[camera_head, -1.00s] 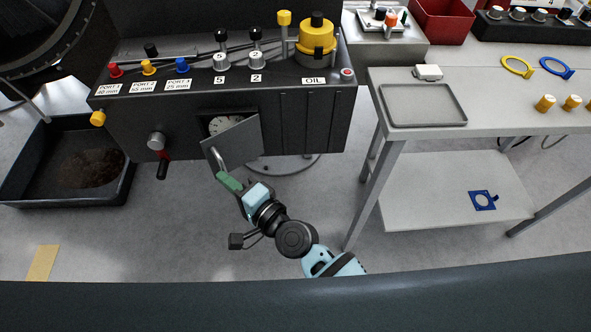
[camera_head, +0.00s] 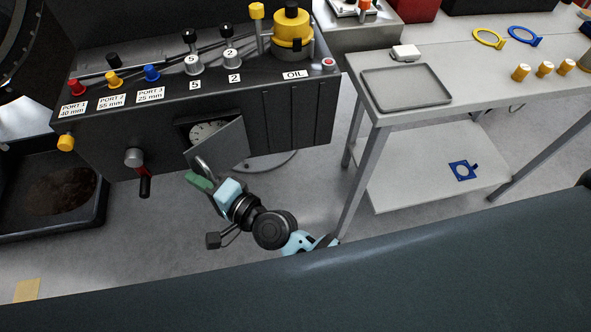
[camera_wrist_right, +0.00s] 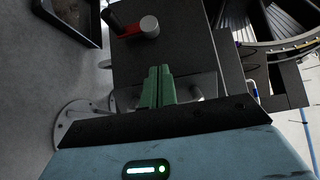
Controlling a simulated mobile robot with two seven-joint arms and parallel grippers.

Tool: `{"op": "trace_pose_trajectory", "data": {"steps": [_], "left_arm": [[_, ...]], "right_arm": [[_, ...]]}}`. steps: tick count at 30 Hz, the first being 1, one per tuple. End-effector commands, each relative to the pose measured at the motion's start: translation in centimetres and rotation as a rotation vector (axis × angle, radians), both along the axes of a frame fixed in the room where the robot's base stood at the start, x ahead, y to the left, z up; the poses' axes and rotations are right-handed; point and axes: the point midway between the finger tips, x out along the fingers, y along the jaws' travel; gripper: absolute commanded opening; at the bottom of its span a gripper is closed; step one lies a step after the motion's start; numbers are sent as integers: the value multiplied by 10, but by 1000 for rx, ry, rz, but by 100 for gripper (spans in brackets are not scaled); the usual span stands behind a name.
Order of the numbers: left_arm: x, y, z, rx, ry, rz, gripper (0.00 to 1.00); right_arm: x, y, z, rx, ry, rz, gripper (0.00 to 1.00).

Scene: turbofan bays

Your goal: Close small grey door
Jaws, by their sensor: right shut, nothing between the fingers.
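The small grey door (camera_head: 221,146) on the front of the dark console stands ajar, its lower edge swung outward. A round white dial (camera_head: 203,131) shows in the opening behind it. A curved metal handle (camera_head: 204,166) is at the door's lower left. My right gripper (camera_head: 192,177), with green fingers, is at the handle's lower end; I cannot tell whether they touch. In the right wrist view its fingers (camera_wrist_right: 157,84) are pressed together with nothing between them, in front of the grey panel. My left gripper is not in view.
The console (camera_head: 290,115) carries a red-handled lever (camera_head: 144,182) and a yellow knob (camera_head: 66,143) left of the door. A work table (camera_head: 460,70) with a grey tray (camera_head: 405,87) stands right. A black bin (camera_head: 75,230) lies on the floor at left.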

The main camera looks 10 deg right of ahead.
Motion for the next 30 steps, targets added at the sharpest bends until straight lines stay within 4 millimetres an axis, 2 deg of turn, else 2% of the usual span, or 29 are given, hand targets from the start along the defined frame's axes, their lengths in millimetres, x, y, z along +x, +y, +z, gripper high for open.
{"op": "trace_pose_trajectory", "data": {"steps": [11,30], "left_arm": [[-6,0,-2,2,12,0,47],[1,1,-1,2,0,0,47]], "right_arm": [[0,0,0,0,0,0,0],[-1,0,0,0,0,0,0]]}}
